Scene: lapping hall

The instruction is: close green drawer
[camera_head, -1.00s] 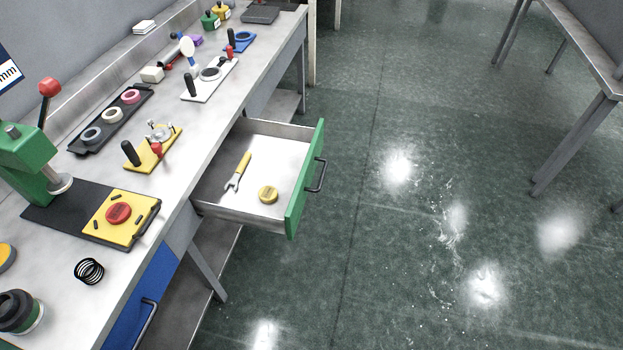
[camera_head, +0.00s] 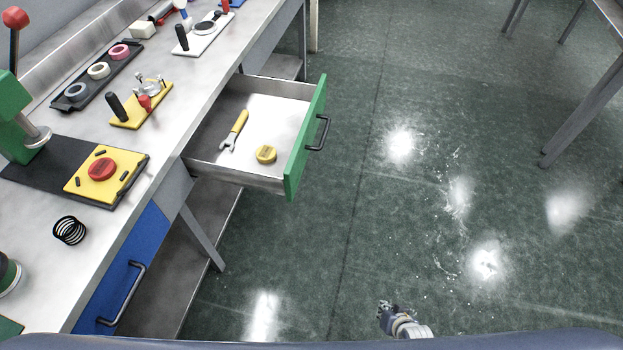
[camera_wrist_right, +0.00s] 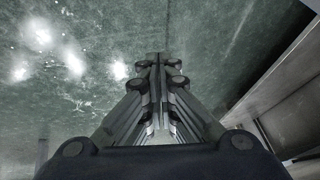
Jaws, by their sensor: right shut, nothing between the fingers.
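The green drawer (camera_head: 306,138) is pulled out from under the workbench, with its green front facing right and a dark bar handle (camera_head: 319,132) on it. Inside lie a yellow-handled wrench (camera_head: 235,130) and a round yellow item (camera_head: 266,154). My right gripper (camera_head: 385,312) is low at the bottom of the head view, over the floor, well apart from the drawer. In the right wrist view its fingers (camera_wrist_right: 158,62) are together and empty. My left gripper is not in view.
The workbench (camera_head: 190,80) runs along the left with tools, trays and a press on it. A closed blue drawer (camera_head: 140,255) with a handle is at the lower left. Open floor (camera_head: 400,220) lies right of the green drawer. Another table (camera_head: 590,100) stands at the upper right.

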